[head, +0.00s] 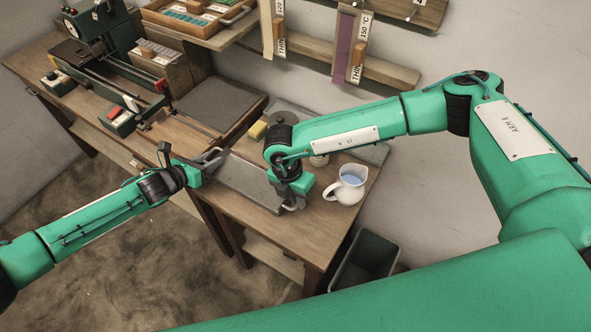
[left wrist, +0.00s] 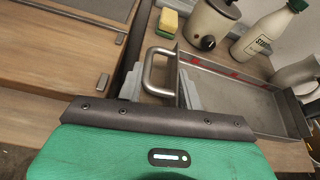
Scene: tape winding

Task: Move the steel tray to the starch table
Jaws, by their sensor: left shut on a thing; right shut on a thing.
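The steel tray (head: 245,180), shallow and grey with a loop handle at each end, is over the right-hand wooden table (head: 265,232). I cannot tell whether it rests there or hangs just above. My left gripper (head: 208,160) is shut on the handle at its left end. In the left wrist view the fingers of my left gripper (left wrist: 160,90) stand either side of that handle (left wrist: 150,68), and the empty inside of the tray (left wrist: 235,95) shows. My right gripper (head: 292,200) is shut at the tray's right end, its handle mostly hidden.
A white jug of bluish liquid (head: 346,185) stands close right of my right gripper. A yellow-green sponge (left wrist: 167,22), a cream pot (left wrist: 209,24) and a green-capped bottle (left wrist: 268,32) stand behind the tray. A grey bin (head: 366,262) is on the floor. The machine table is left.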

